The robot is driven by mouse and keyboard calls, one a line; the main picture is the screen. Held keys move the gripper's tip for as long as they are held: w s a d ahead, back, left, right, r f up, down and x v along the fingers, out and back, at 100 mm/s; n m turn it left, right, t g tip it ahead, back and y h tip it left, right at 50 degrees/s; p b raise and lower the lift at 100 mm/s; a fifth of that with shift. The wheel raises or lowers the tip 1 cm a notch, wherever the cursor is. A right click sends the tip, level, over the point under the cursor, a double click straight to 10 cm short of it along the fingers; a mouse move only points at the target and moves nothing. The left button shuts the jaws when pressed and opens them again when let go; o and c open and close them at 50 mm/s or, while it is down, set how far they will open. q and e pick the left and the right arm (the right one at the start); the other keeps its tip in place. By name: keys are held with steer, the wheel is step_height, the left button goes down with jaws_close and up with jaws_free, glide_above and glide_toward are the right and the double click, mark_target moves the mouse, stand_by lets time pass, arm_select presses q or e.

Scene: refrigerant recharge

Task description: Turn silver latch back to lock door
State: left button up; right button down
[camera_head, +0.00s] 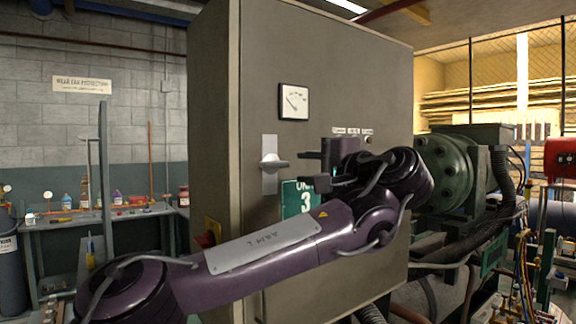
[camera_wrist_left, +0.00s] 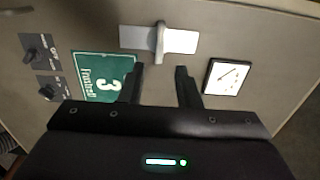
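The silver latch (camera_head: 269,162) is on the front of the grey cabinet door (camera_head: 330,60). Its plate stands upright and its handle lies level, pointing right toward my left gripper. The latch also shows in the left wrist view (camera_wrist_left: 180,40), with the handle across the plate. My left gripper (camera_head: 306,169) is open and empty, just right of the handle, one finger above the other. In the left wrist view its fingertips (camera_wrist_left: 158,72) straddle the line of the handle, with the handle's end just beyond them. My right gripper is not in view.
A square gauge (camera_head: 293,101) is above the latch, and a green sign (camera_head: 300,198) with a 3 is below it, partly behind my arm. Small switches (camera_wrist_left: 40,70) show beside the sign. A workbench (camera_head: 110,218) stands left; green machinery (camera_head: 450,165) stands right.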

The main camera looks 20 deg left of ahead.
mark_target(278, 165)
arm_select(q)
steer(key=p+x, duration=0.8)
steer(key=shift+w+a+r, duration=0.1)
steer(key=shift+a+r, duration=0.1)
steer(key=shift+r, duration=0.1)
steer(key=shift+f+b, duration=0.3)
steer(key=shift+f, duration=0.05)
steer(key=shift+c, duration=1)
jaws_close()
steer(key=shift+f+m+b, duration=0.1)
steer(key=shift+m+b, duration=0.4)
steer(key=shift+m, duration=1.8)
